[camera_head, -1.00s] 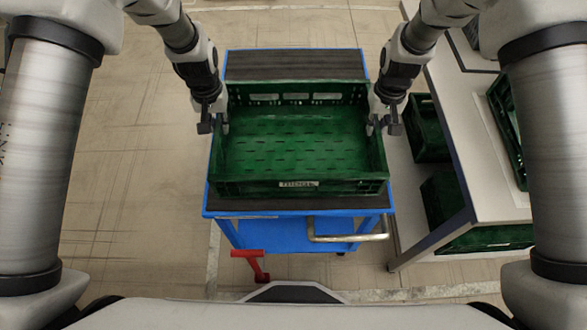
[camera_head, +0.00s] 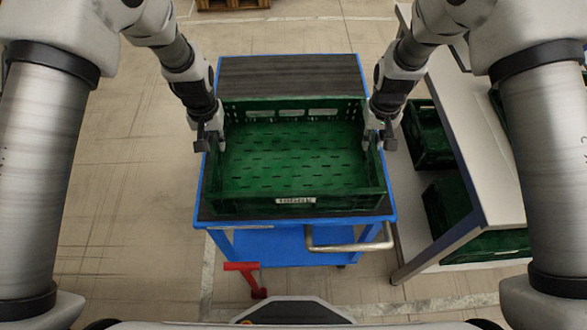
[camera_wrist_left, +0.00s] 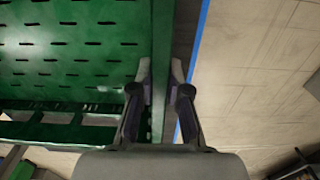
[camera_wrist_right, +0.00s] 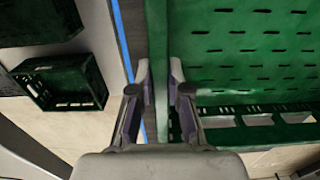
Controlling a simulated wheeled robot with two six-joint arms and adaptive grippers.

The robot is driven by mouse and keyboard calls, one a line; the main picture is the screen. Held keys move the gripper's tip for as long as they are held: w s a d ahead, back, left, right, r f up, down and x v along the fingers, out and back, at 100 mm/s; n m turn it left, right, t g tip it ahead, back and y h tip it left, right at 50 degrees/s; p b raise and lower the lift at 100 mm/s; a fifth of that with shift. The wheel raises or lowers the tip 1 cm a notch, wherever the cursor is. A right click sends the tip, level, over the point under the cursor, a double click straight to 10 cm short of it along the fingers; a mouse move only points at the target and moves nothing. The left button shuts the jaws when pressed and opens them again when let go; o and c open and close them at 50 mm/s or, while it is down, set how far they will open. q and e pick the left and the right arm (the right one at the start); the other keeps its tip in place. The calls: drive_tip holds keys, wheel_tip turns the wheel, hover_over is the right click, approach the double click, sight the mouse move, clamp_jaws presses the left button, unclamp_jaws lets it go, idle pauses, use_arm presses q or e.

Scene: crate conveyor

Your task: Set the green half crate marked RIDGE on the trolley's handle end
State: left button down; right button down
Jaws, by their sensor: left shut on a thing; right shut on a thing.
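The green half crate (camera_head: 296,208) is empty and level, with a white label (camera_head: 295,200) too small to read on its near wall. It is over the handle end of the blue trolley (camera_head: 287,66), whose dark deck shows bare behind it. I cannot tell whether the crate touches the deck. The metal handle (camera_head: 350,243) is at the trolley's near right. My left gripper (camera_head: 214,143) is shut on the crate's left wall (camera_wrist_left: 163,60). My right gripper (camera_head: 374,140) is shut on its right wall (camera_wrist_right: 157,60).
A white-topped bench (camera_head: 462,150) stands close on the right, with green crates (camera_head: 428,135) beneath it. A red bracket-like part (camera_head: 247,275) is low at the trolley's near left. A wooden pallet (camera_head: 232,4) is at the far edge. The floor on the left is clear.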

use_arm(q)
drive_tip(key=shift+f+b, duration=0.4)
drive_tip(key=shift+f, duration=0.35)
use_arm(e)
drive_tip(key=shift+f, duration=0.75)
use_arm(q)
drive_tip(key=c, duration=1.6)
unclamp_jaws()
drive_tip(key=shift+f, duration=0.15)
use_arm(e)
drive_tip(key=c, duration=1.6)
unclamp_jaws()
drive_tip(key=shift+f, duration=0.15)
use_arm(q)
drive_tip(key=o, duration=0.4)
drive_tip(key=shift+r, duration=0.2)
use_arm(e)
drive_tip(key=o, duration=0.5)
drive_tip(key=shift+c, duration=0.2)
use_arm(q)
drive_tip(key=shift+o, duration=0.2)
use_arm(e)
drive_tip(key=shift+r, duration=0.2)
use_arm(q)
wheel_tip(320, 180, up, 12)
drive_tip(key=shift+f, duration=0.1)
use_arm(e)
drive_tip(key=shift+r, duration=0.25)
wheel_tip(320, 180, up, 12)
drive_tip(key=shift+f, duration=0.2)
